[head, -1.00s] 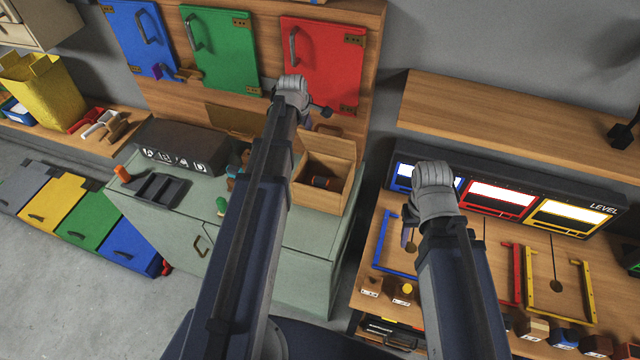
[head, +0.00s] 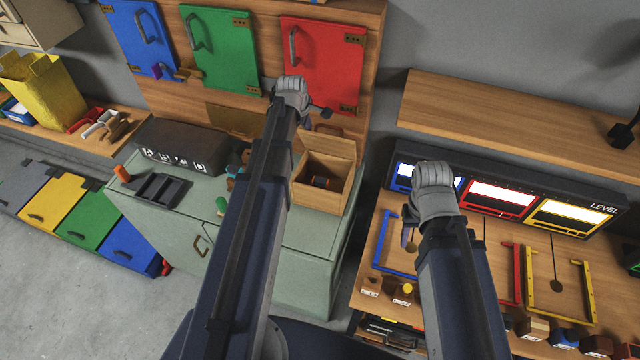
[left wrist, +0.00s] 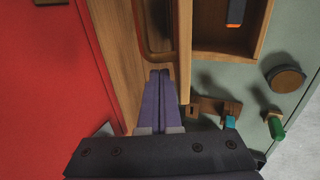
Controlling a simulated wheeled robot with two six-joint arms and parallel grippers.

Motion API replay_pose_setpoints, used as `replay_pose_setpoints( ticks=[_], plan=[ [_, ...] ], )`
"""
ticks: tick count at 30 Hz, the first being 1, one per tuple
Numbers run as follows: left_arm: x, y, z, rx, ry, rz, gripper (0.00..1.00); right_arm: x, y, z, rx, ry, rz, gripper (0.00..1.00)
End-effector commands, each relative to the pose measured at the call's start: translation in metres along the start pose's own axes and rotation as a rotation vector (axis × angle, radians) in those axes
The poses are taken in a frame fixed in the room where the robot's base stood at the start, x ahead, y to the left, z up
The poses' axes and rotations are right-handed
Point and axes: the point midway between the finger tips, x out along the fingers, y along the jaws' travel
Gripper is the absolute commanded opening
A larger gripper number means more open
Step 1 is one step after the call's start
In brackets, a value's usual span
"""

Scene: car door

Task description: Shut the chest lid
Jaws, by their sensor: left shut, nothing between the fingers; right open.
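The chest is a small open wooden box (head: 335,196) on the green cabinet, with a dark cylinder (head: 325,182) inside. Its lid (head: 328,145) stands up at the back edge. In the left wrist view the lid (left wrist: 185,45) shows edge-on, with a brown handle (left wrist: 138,35) on its outer side. My left gripper (left wrist: 160,75) is shut and empty, its purple fingers close behind the lid, beside the handle. Whether they touch the lid is unclear. In the head view my left arm hides those fingers. My right gripper (head: 432,205) is open over the right bench, its fingers mostly hidden.
The green cabinet (head: 285,240) also bears a dark lettered box (head: 180,145) and a black tray (head: 160,188). A wooden wall panel with a red door (head: 322,60) rises behind the chest. The right bench holds lit screens and coloured frames (head: 530,285).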

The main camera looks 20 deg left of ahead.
Motion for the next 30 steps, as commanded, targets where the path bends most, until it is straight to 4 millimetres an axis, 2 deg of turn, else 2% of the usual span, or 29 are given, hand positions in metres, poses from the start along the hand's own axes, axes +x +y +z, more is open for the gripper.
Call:
replay_pose_setpoints(
  ticks=[13, 30],
  plan=[
    [0.0, -0.031, 0.0, -0.001, 0.0, 0.0, 0.0, 0.013, -0.001, -0.001, 0.0, 0.0, 0.0, 0.5],
    [0.001, -0.038, 0.0, 0.0, 0.0, 0.0, 0.0, 0.018, -0.002, -0.001, 0.0, 0.0, 0.0, 0.5]
  ],
)
